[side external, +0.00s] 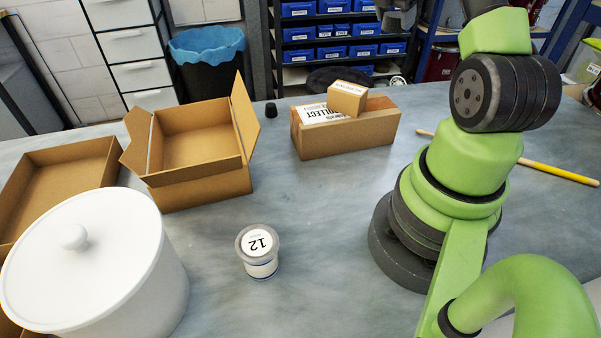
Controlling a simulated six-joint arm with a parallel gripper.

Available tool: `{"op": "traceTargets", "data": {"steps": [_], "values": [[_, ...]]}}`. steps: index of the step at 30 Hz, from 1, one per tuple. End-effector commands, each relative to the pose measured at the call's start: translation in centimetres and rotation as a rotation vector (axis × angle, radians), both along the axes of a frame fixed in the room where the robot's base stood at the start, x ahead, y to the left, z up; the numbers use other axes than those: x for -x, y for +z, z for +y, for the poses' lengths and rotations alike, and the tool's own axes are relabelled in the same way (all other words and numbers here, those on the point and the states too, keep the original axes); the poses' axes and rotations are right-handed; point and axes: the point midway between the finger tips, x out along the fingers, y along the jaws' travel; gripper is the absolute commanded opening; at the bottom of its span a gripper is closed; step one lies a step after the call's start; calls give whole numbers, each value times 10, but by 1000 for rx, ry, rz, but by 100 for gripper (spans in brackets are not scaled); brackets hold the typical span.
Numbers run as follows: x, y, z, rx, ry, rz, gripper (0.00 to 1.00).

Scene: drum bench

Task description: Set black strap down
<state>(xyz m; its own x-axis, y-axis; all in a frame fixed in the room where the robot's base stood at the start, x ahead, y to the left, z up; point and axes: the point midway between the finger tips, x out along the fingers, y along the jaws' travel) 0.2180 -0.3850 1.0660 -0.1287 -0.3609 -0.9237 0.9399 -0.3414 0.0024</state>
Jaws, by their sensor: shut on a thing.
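My gripper is outside the side external view, so what it holds cannot be seen. Only green and black links of my arm show, at the right. I cannot make out a black strap anywhere on the bench. The grey bench top (330,235) fills the middle of the view, with bare surface around the white tub (259,252) marked 12.
A large white lidded drum (90,265) stands at the front left. Behind it are an open cardboard box (200,185) and a cardboard tray (65,170). A closed carton (350,138) bears a small box (347,98). A yellow stick (560,173) lies right.

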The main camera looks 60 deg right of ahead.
Motion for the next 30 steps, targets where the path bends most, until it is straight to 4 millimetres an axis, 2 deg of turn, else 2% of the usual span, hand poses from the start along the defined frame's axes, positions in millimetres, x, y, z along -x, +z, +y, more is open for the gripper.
{"op": "traceTargets", "data": {"steps": [3,10,14,17,22,26,30], "values": [[0,24,-1,5,1,-2,32],[-25,19,36,-2,-150,3,32],[-42,17,68,-2,-294,3,32],[-56,16,104,-2,-457,5,32],[-73,15,181,-1,-821,6,32],[-73,15,236,-2,-1102,7,32],[-64,16,288,-2,-1379,8,32]]}}
